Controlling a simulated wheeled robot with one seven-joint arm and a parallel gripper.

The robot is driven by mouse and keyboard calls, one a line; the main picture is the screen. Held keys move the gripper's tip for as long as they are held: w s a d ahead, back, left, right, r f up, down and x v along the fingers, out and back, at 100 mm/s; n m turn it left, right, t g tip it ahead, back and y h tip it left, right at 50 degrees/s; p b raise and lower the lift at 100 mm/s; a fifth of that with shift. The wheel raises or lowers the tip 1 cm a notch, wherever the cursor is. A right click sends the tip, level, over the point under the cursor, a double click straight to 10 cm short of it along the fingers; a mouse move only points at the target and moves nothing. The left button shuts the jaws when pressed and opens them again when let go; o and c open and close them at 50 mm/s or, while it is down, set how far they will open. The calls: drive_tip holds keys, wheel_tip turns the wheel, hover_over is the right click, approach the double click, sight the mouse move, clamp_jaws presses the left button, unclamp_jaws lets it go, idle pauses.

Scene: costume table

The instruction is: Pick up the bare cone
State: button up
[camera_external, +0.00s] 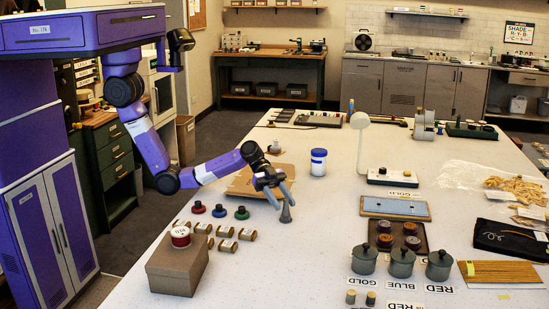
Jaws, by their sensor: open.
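A small plain grey cone (286,213) stands upright on the white table (330,235), with nothing visible on it. My gripper (281,202) is open, its fingers pointing down at the cone's upper part. In this view the fingers overlap the cone's top or come very close to it. I cannot tell whether they straddle it or touch it. The cone's tip is partly hidden by the fingers.
Red (198,208), blue (219,211) and green (241,213) pieces stand left of the cone, with several small brown spools (225,232) nearby. A brown box (177,268) stands front left. Cardboard (248,184) lies under the arm. Right of the cone, the table is bare up to grey lidded pots (402,263).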

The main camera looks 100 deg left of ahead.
sight(286, 205)
drive_tip(key=x, duration=0.2)
drive_tip(key=p+x, duration=0.1)
drive_tip(key=shift+w+d+r, duration=0.15)
drive_tip(key=shift+w+d, duration=0.1)
drive_tip(key=shift+w, duration=0.1)
drive_tip(key=shift+w+d+f, duration=0.3)
drive_tip(key=shift+w+d, duration=0.05)
clamp_jaws()
